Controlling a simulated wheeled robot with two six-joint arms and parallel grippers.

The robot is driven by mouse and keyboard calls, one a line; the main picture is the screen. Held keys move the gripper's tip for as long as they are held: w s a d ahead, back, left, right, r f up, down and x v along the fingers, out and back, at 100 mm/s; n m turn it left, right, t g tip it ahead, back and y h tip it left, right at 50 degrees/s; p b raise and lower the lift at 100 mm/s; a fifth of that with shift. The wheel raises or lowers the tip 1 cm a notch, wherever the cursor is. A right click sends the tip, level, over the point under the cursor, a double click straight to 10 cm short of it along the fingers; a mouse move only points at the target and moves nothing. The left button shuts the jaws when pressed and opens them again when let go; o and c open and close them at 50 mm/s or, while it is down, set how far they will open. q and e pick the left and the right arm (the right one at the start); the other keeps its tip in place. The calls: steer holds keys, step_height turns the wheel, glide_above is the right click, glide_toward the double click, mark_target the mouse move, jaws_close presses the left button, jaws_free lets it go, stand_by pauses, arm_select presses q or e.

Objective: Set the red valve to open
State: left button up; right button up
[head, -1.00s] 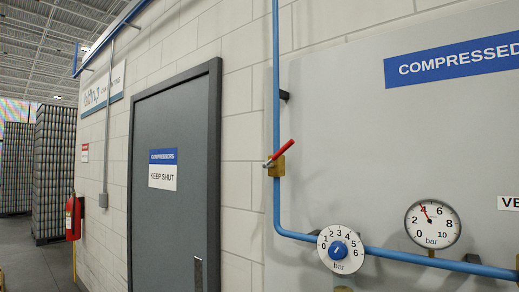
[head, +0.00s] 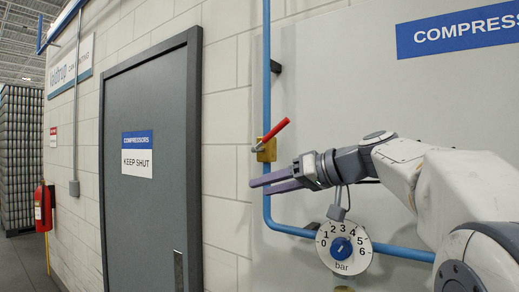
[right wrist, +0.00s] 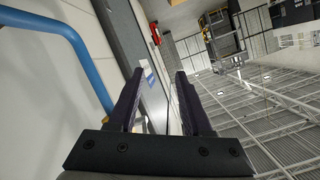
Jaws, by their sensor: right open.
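The red valve handle (head: 275,130) sits on a brass valve body (head: 266,150) on the vertical blue pipe in the head view. The lever slants up to the right, at an angle to the pipe. My right gripper (head: 260,185) is just below the valve body, pointing left, with its two fingers apart and nothing between them. It looks apart from the lever. In the right wrist view the open fingers of my right gripper (right wrist: 158,100) show with no valve between them. My left gripper is in neither view.
A blue pipe (head: 266,80) runs down and bends right behind a white dial with a blue knob (head: 341,247). The pipe also shows in the right wrist view (right wrist: 75,45). A grey door (head: 155,220) is left of the pipe. A red extinguisher (head: 44,207) hangs farther left.

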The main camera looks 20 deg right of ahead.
mark_target(278, 128)
steer(key=s+d+r+n+t, duration=0.2)
steer(key=s+d+r+t, duration=0.15)
steer(key=d+r, duration=0.75)
steer(key=shift+t, duration=0.35)
steer(key=p+x, duration=0.1)
steer(key=x, duration=0.2)
steer(key=r+p+x, duration=0.1)
steer(key=p+x, duration=0.1)
steer(key=x, duration=0.2)
steer(key=r+p+x, duration=0.1)
steer(key=p+x, duration=0.1)
steer(key=x, duration=0.2)
steer(key=shift+s+a, duration=0.2)
steer(key=shift+a, duration=0.1)
steer(key=shift+w+a+f, duration=0.1)
steer(key=shift+w+a, duration=0.05)
steer(key=shift+w, duration=0.15)
jaws_close()
